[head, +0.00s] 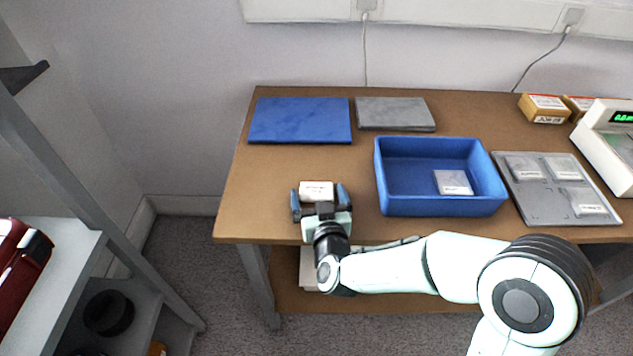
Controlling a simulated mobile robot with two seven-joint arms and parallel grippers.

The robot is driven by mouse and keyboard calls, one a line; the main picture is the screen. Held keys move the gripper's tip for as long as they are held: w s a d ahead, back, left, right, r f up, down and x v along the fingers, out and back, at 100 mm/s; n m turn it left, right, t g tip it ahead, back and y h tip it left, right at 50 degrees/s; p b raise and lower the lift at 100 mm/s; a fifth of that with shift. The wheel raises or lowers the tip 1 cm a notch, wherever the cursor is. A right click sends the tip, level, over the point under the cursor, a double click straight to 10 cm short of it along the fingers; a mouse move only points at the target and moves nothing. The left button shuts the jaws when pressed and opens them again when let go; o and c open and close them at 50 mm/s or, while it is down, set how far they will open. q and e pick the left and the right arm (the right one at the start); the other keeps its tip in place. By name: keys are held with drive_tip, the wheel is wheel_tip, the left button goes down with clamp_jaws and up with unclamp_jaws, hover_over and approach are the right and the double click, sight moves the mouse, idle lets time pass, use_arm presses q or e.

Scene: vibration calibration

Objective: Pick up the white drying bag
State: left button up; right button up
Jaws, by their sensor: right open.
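The white drying bag (316,189) is a small pale packet near the front left of the brown table. My right gripper (320,192) is over the table's front edge, with its two dark-blue fingers apart, one on each side of the bag. The fingers are open, and I cannot tell whether either touches the bag. The bag's near end is hidden behind the gripper. My left gripper is not in view.
A blue bin (440,208) holding a small packet (453,182) stands right of the gripper. A blue mat (300,120) and grey slab (395,113) lie behind. A grey tray (535,205) with packets, small boxes (543,108) and a scale (610,145) are at right.

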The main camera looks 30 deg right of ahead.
drive_tip(key=shift+c, duration=0.7)
drive_tip(key=c, duration=0.6)
